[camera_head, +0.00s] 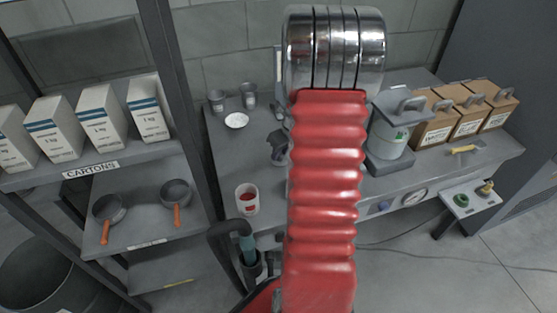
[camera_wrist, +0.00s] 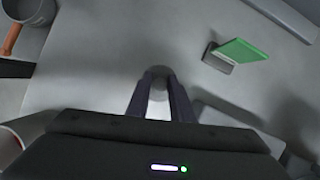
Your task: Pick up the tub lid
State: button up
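A small white round piece (camera_head: 236,120), which may be the tub lid, lies on the grey bench near two metal cups. A white tub (camera_head: 246,200) with something red in it stands at the bench's front left. My gripper (camera_head: 278,148) is partly hidden behind my red arm, between these and the grey canister. In the wrist view the two dark fingers of my gripper (camera_wrist: 161,80) point over the grey surface. A small pale grey rounded thing (camera_wrist: 158,92) shows between them. I cannot tell what it is or whether the fingers touch it.
A grey handled canister (camera_head: 391,135) and several brown boxes (camera_head: 434,128) stand on the right of the bench. Shelves at left hold cartons (camera_head: 101,113) and two pans (camera_head: 176,191). The wrist view shows a green-topped piece (camera_wrist: 240,52).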

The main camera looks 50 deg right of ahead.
grip_shut()
jog(key=shift+r, duration=0.1)
notch_tip(320, 180, up, 10)
dwell(0.6)
dwell(0.5)
